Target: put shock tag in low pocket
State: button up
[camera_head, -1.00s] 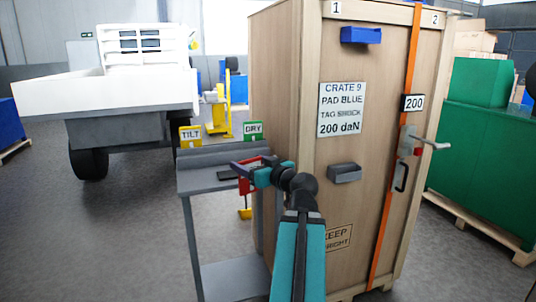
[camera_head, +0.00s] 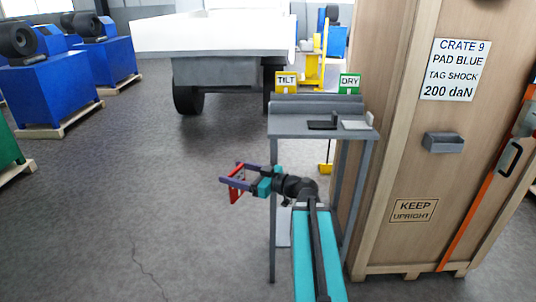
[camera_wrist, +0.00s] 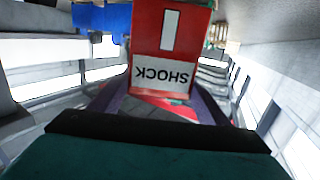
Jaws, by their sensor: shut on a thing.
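My gripper (camera_head: 240,179) is shut on the red shock tag (camera_head: 236,190), held in the air left of the grey stand. In the wrist view the tag (camera_wrist: 172,40) fills the upper middle, its white SHOCK label upside down between the fingers. The low pocket (camera_head: 444,142) is a small grey holder on the crate's front face, below the CRATE 9 sign (camera_head: 457,69). My gripper is well to the left of it and apart from it.
The grey stand (camera_head: 318,133) carries a yellow TILT sign (camera_head: 287,82), a green DRY sign (camera_head: 349,83), a black pad (camera_head: 322,125) and a pale pad (camera_head: 357,125). The tall wooden crate (camera_head: 400,180) stands right of it. Open floor (camera_head: 150,190) lies to the left.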

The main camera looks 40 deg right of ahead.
jog(key=a+f+n+g+y, duration=0.2)
jog(key=a+f+y, duration=0.1)
jog(key=a, duration=0.8)
jog(key=a+f+n+g+y, duration=0.3)
jog(key=a+f, duration=0.3)
jog(key=a, duration=0.5)
jog(key=shift+s+f, duration=0.15)
jog(key=shift+f, duration=0.05)
jog(key=shift+s, duration=0.1)
